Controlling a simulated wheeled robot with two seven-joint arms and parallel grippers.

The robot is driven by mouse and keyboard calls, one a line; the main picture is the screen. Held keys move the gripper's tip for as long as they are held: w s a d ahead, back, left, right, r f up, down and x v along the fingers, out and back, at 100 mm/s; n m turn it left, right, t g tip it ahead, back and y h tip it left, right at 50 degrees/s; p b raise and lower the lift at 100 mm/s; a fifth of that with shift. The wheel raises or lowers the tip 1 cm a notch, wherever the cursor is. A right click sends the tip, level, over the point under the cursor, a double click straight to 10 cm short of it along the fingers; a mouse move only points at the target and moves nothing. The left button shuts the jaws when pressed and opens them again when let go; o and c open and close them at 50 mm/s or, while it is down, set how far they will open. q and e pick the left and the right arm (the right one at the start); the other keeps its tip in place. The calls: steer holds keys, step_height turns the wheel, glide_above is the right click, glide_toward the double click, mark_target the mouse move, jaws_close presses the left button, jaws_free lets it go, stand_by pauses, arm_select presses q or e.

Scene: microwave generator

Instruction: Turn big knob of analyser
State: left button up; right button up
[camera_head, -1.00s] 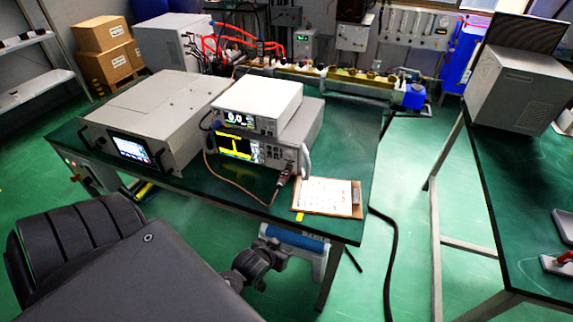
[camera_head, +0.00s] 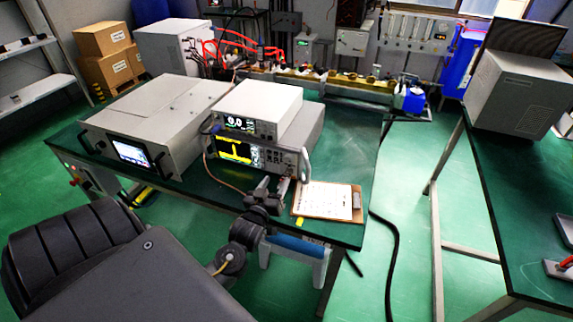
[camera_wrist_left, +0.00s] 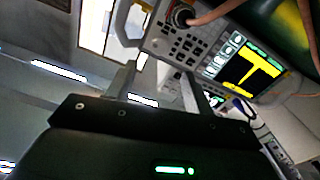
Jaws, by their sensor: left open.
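The analyser (camera_head: 237,150) is the lower instrument of a stack on the green table, with a yellow trace on its screen. It also shows tilted in the left wrist view (camera_wrist_left: 190,48), with its buttons and handle. A round dark fitting (camera_wrist_left: 181,15) shows at the top there, with a brown cable beside it; I cannot tell if it is the big knob. My left gripper (camera_head: 287,186) is just in front of the analyser's lower right part, which it partly hides. In the left wrist view its fingers (camera_wrist_left: 160,84) are apart, with nothing clearly held. My right gripper is not in view.
A white instrument (camera_head: 258,105) sits on top of the analyser. A large grey unit (camera_head: 165,110) stands to the left. A clipboard (camera_head: 328,200) lies close to the right of my gripper. The brown cable (camera_head: 222,178) hangs by the analyser's front.

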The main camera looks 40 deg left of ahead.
mark_target(288, 161)
arm_select(q)
steer(key=p+x, duration=0.1)
steer(key=x, duration=0.9)
steer(key=shift+p, duration=0.35)
steer(key=c, duration=1)
